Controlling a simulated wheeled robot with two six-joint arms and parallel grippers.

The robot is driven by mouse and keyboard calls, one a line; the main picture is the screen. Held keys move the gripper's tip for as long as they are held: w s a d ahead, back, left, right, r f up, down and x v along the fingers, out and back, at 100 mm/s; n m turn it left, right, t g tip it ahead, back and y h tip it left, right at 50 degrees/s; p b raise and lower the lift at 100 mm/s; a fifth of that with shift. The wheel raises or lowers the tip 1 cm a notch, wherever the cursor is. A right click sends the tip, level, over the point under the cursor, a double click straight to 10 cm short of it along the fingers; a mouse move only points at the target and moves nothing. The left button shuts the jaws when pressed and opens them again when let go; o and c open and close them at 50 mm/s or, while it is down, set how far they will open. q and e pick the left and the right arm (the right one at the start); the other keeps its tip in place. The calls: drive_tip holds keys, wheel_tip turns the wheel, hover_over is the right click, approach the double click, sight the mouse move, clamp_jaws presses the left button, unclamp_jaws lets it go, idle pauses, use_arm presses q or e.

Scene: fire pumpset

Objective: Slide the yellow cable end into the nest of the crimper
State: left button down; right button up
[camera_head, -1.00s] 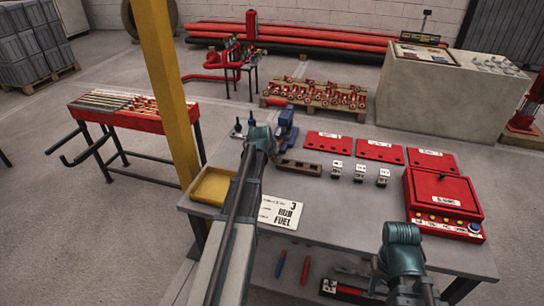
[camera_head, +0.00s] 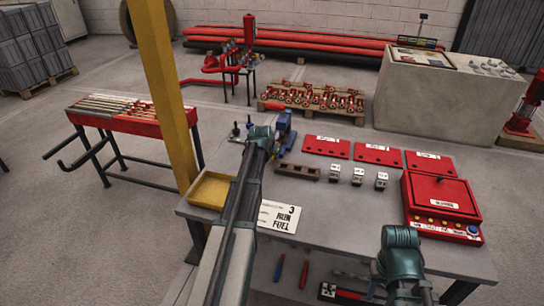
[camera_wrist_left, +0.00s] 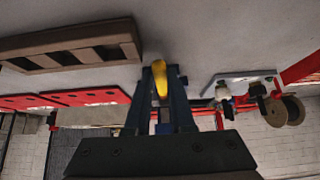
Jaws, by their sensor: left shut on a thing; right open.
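The blue crimper (camera_head: 284,131) stands on the grey workbench, just right of my left wrist. My left gripper (camera_wrist_left: 161,82) is shut on the yellow cable end (camera_wrist_left: 160,77), which sticks out between its dark fingers in the left wrist view. In the head view my left wrist (camera_head: 259,136) hides the fingers and the cable end, close beside the crimper. The nest is not clear in either view, and I cannot tell whether the cable end touches it. My right gripper (camera_head: 399,244) is open over the bench's front right; its fingertips are not clear.
A brown slotted block (camera_head: 297,171) lies by the crimper; it also shows in the left wrist view (camera_wrist_left: 72,47). Several small white-topped blocks, flat red plates (camera_head: 378,154) and a red control box (camera_head: 440,207) stand to the right. A yellow tray (camera_head: 210,189) and sign (camera_head: 280,217) lie nearer.

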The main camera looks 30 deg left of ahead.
use_arm(q)
drive_tip(key=shift+w+a, duration=0.15)
drive_tip(key=shift+w, duration=0.45)
drive_tip(key=shift+w+a, duration=0.15)
drive_tip(key=shift+w, duration=0.45)
drive_tip(key=c, duration=0.7)
unclamp_jaws()
drive_tip(key=shift+s+r, duration=0.1)
drive_tip(key=p+v, duration=1.1)
drive_tip(key=v, duration=0.2)
drive_tip(key=shift+s+r, duration=0.15)
drive_tip(key=shift+r, duration=0.15)
drive_tip(key=shift+d, duration=0.1)
